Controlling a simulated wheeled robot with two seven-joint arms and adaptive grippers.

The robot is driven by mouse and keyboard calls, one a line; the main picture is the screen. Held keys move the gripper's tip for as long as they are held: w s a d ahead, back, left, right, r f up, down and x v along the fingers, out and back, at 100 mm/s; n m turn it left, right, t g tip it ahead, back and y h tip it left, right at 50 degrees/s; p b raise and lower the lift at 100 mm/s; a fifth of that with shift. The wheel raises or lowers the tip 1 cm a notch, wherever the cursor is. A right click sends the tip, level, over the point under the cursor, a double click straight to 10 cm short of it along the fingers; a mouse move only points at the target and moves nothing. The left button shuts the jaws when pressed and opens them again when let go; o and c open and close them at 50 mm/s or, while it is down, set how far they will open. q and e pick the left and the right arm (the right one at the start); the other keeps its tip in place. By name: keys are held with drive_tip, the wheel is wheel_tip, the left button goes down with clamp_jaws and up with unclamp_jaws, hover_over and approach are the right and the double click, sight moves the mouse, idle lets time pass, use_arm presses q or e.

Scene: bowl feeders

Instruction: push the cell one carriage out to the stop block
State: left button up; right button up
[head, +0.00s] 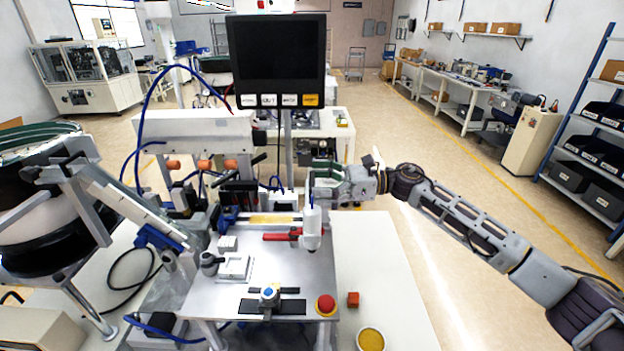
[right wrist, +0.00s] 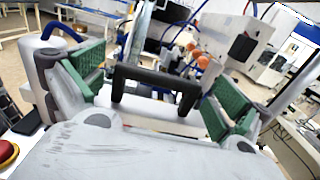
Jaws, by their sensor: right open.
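My right gripper (head: 312,184) reaches in from the right over the back of the cell's metal plate (head: 205,295). In the right wrist view its two green-padded fingers (right wrist: 155,88) stand wide apart. A black U-shaped handle (right wrist: 158,77) shows between them, and I cannot tell whether anything touches it. A dark block-like assembly (head: 238,192) stands left of the gripper in the head view; I cannot tell whether it is the carriage. The stop block cannot be made out with certainty. My left gripper is not in view.
A white upright cylinder with a red lever (head: 282,237) stands just below the gripper. A monitor (head: 278,52) rises behind. The white table to the right (head: 380,262) is mostly clear.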

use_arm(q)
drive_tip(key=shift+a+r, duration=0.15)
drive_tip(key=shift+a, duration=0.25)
use_arm(e)
drive_tip(key=shift+a, duration=0.45)
drive_tip(key=shift+c, duration=0.4)
drive_tip(key=c, duration=1.3)
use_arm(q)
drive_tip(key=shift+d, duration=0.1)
use_arm(e)
drive_tip(key=shift+a, duration=0.15)
